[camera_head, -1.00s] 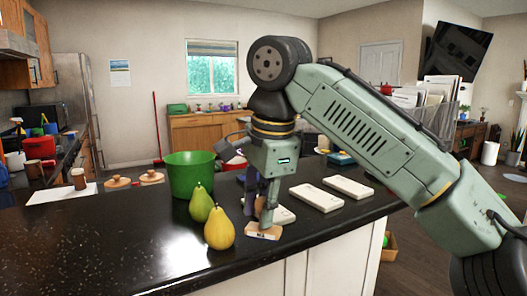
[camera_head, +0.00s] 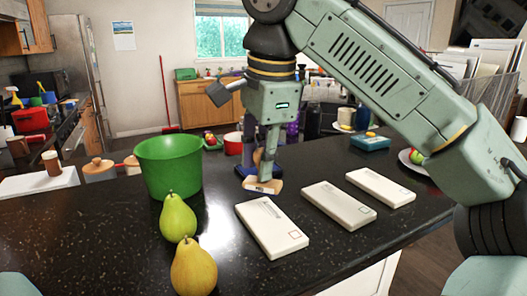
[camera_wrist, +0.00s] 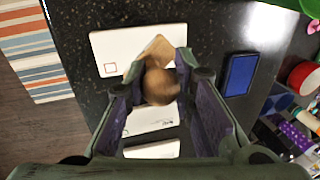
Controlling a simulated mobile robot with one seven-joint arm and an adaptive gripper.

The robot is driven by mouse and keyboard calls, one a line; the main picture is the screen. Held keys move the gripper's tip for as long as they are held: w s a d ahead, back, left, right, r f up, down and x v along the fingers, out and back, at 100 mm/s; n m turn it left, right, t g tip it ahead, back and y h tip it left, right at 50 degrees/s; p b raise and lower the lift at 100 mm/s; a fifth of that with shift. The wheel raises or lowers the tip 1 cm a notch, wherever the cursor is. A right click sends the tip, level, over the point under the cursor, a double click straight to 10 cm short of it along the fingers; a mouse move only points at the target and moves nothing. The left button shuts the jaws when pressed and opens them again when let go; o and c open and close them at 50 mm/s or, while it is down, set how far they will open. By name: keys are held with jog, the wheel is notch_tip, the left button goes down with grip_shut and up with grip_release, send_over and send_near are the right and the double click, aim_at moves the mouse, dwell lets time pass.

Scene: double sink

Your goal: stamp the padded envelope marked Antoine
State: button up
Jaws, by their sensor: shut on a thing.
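My gripper (camera_head: 266,172) is shut on a stamp (camera_head: 262,186) with a wooden base; its round brown handle (camera_wrist: 160,86) shows between the fingers in the wrist view. Three white padded envelopes lie in a row on the dark counter: the left one (camera_head: 271,228), the middle one (camera_head: 338,205) and the right one (camera_head: 381,187). Each has a small box at one corner; I cannot read the names. The stamp appears just beyond the left envelope's far end in the head view; its height is unclear. In the wrist view it partly covers the envelopes. A blue pad (camera_wrist: 240,74) lies beside them.
Two pears, one green (camera_head: 177,217) and one yellow (camera_head: 193,266), and a green bucket (camera_head: 168,165) stand left of the envelopes. A blue box (camera_head: 370,142) and a plate of fruit (camera_head: 412,160) lie behind on the right. Bare counter lies in front.

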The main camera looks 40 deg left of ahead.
aim_at(262, 184)
jog(key=shift+s+f, duration=0.15)
jog(key=shift+f, duration=0.35)
jog(key=shift+s+d+b+x, duration=0.1)
jog(key=shift+d+b+x, duration=0.15)
jog(key=shift+b+x, duration=0.75)
jog(key=shift+s+d+b+x, duration=0.15)
jog(key=shift+b+x, duration=0.45)
jog(key=shift+x, duration=0.8)
jog(key=shift+d+f, duration=0.1)
jog(key=shift+f, duration=0.55)
jog(key=p+v, duration=0.2)
jog(key=v, duration=0.1)
jog(key=a+p+v, duration=0.1)
jog(key=shift+w+d+r, duration=0.15)
jog(key=shift+w+r, duration=0.1)
jog(key=shift+r, duration=0.2)
jog(key=shift+a+v, duration=0.2)
jog(key=shift+v, duration=0.9)
